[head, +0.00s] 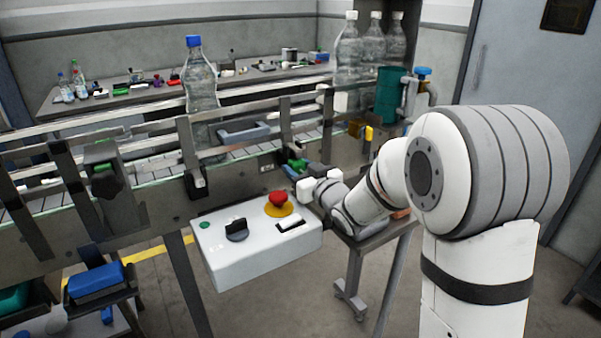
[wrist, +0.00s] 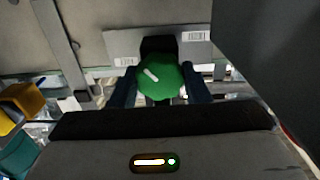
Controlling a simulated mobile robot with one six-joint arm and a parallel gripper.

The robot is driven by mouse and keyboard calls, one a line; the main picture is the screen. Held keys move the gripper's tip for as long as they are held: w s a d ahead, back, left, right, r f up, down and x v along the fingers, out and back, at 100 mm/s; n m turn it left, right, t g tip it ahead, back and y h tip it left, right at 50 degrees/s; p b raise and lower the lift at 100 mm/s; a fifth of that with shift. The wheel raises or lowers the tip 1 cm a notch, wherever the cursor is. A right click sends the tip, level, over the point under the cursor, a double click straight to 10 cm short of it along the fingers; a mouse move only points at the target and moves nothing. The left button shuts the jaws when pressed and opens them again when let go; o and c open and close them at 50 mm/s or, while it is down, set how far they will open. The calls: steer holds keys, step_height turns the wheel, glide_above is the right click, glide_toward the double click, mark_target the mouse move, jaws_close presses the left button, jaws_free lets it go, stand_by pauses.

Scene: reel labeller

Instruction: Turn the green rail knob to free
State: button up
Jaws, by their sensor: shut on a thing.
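The green rail knob (wrist: 158,84) shows in the wrist view, round, with a short white line that slants down to the right. It sits in front of a dark mount on a grey plate with barcode labels. My gripper (wrist: 161,78) has one dark finger on each side of the knob and is shut on it. In the head view my arm reaches to the conveyor's near side, and my wrist (head: 325,188) hides most of the grip. I cannot read which setting the white line points to.
A white control box (head: 262,262) with a red stop button (head: 278,198) and a black switch is close to my wrist. A blue-capped bottle (head: 201,85) stands at the conveyor rails. A green cylinder (head: 389,93) stands behind my arm. A small grey stand is below my forearm.

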steer(key=shift+f+n+b, duration=0.15)
steer(key=shift+n+b, duration=0.15)
steer(key=shift+b, duration=0.05)
steer(key=shift+r, duration=0.2)
steer(key=o, duration=1)
steer(key=shift+c, duration=0.2)
steer(key=v, duration=0.7)
steer(key=shift+s+d+b, duration=0.3)
steer(key=shift+b, duration=0.1)
